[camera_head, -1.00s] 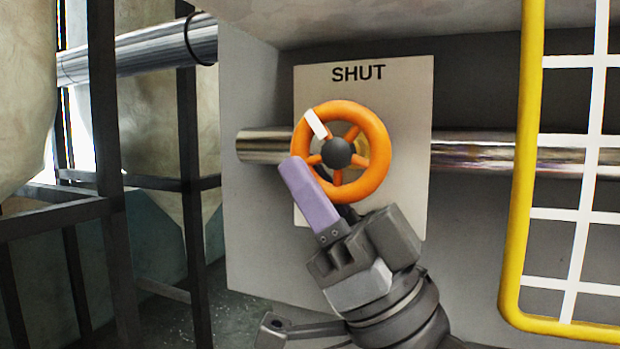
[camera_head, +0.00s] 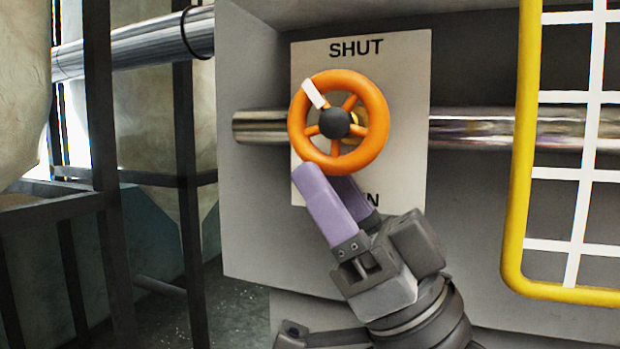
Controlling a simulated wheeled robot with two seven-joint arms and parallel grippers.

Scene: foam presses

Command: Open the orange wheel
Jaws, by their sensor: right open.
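The orange wheel (camera_head: 377,143) is a spoked handwheel with a black hub, in front of a pale panel (camera_head: 408,80). A white mark (camera_head: 315,94) on its rim points to the upper left. The panel reads SHUT above the wheel; the lettering below is mostly hidden, with only an N showing. My right gripper (camera_head: 325,182) is just below the wheel, its purple fingers pointing up and slightly left. The fingers are apart with nothing held between them. The near fingertip lies close under the rim; I cannot tell whether it touches. My left gripper is not in view.
A shiny horizontal pipe (camera_head: 470,128) runs behind the wheel. A yellow-framed white grid guard (camera_head: 524,150) stands at the right. Dark metal frame posts (camera_head: 103,150) stand at the left.

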